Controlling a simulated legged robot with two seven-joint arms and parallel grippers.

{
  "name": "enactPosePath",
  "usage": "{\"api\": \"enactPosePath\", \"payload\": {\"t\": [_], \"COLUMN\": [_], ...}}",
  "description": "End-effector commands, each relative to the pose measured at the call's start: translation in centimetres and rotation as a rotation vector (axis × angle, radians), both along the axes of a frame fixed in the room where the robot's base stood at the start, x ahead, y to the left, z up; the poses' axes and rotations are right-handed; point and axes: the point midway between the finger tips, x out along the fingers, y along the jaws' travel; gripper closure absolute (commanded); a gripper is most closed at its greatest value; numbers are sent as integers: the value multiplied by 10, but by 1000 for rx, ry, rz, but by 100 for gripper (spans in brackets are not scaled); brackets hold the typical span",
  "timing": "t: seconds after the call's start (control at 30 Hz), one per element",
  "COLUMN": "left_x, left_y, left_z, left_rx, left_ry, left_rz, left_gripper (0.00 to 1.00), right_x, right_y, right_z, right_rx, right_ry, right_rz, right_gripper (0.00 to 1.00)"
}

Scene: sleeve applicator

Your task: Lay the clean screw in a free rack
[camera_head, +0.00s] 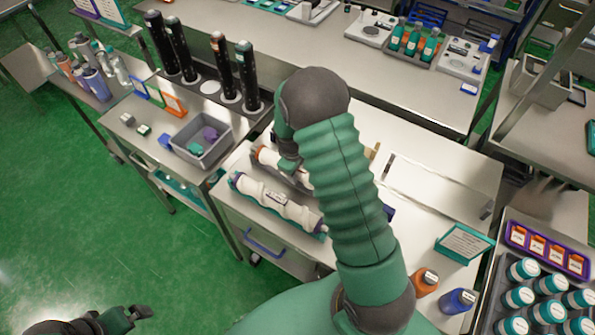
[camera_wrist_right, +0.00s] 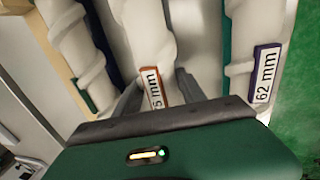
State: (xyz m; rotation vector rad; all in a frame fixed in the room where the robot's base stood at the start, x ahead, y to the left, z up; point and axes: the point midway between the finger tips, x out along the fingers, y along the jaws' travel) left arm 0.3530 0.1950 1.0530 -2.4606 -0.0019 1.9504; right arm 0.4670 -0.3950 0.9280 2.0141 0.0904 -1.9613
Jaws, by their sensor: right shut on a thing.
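A white screw with an orange end (camera_head: 268,157) lies on the white table, partly hidden by my right arm. In the right wrist view, this orange-labelled screw (camera_wrist_right: 145,35) runs between the fingers of my right gripper (camera_wrist_right: 159,78), which is shut on it. The right gripper also shows in the head view (camera_head: 288,163), at the screw. A second white screw (camera_head: 278,205), with a purple "62 mm" label (camera_wrist_right: 266,72), lies beside it in a teal rack. A third screw (camera_wrist_right: 72,40) shows at the wrist view's left. My left gripper (camera_head: 138,314) is low at the left, away from the table.
A grey bin (camera_head: 222,153) with purple and teal things stands on the left bench, near dark upright cylinders (camera_head: 218,55). Orange (camera_head: 425,282) and blue (camera_head: 456,301) bottles stand at the lower right. My right arm hides the table's middle.

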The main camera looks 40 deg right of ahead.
Motion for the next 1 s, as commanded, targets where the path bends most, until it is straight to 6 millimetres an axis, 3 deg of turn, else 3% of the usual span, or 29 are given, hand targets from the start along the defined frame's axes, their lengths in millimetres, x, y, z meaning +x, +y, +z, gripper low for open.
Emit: {"api": "enactPosePath", "payload": {"t": [0.33, 0.37, 0.5, 0.83, 1.0], "left_x": [0, 0, 0, 0, 0], "left_y": [0, 0, 0, 0, 0], "left_z": [0, 0, 0, 1, -2], "left_rx": [0, 0, 0, 0, 0], "left_ry": [1, 1, 1, 0, 0], "left_rz": [0, 0, 0, 0, 0], "left_gripper": [0, 0, 0, 0, 0], "right_x": [1, 0, 0, 1, 1], "right_y": [-1, 0, 0, 0, 5], "right_z": [-9, -10, -9, -7, 19], "right_rx": [-1, -1, -1, -1, -1], "right_ry": [-3, -1, -1, -1, -7], "right_rz": [-1, -1, -1, -1, 0], "right_gripper": [100, 50, 31, 30, 30]}}
